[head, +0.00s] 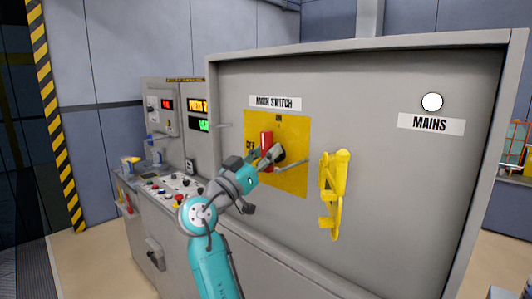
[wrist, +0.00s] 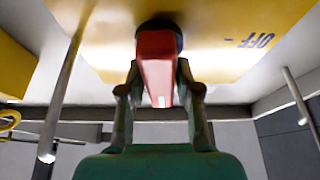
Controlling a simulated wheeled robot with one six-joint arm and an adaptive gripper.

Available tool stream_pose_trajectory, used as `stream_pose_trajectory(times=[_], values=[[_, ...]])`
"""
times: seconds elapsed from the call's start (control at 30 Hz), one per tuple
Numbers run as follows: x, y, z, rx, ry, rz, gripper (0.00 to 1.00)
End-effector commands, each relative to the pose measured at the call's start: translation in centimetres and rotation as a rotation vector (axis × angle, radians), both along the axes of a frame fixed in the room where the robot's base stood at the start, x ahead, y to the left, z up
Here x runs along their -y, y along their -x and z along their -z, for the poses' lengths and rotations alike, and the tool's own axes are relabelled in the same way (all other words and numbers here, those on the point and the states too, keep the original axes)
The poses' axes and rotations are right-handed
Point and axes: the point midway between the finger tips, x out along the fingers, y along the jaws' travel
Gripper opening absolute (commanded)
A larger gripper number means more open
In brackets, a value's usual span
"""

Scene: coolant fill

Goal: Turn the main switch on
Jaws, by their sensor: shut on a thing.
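The main switch has a red handle (head: 266,139) on a dark round hub, set on a yellow plate (head: 293,181) under a MAIN SWITCH label (head: 275,103). The plate is marked ON at the top and OFF at the left. In the head view the handle looks roughly upright; my gripper hides its lower part. My gripper (head: 267,155) is at the handle. In the wrist view the red handle (wrist: 155,58) lies between the two fingers of my gripper (wrist: 158,88), which are shut on it. The OFF mark (wrist: 256,40) shows to its right.
A yellow bracket-like item (head: 333,190) hangs on the panel right of the plate. A pale round lamp (head: 432,102) sits above the MAINS label (head: 430,123). At the left stands a control desk (head: 172,187) with knobs, buttons and lit displays. Thin rods stick out beside the plate.

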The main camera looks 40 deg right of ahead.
Motion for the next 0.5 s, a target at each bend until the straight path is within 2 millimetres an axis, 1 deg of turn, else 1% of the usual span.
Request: stream_pose_trajectory(times=[0.03, 0.23, 0.5], values=[[0.06, 0.04, 0.33, 0.011, -0.008, 0.005, 0.00], [0.08, 0.05, 0.37, 0.051, -0.017, 0.004, 0.00], [0.08, 0.07, 0.40, 0.061, -0.019, 0.004, 0.00]])
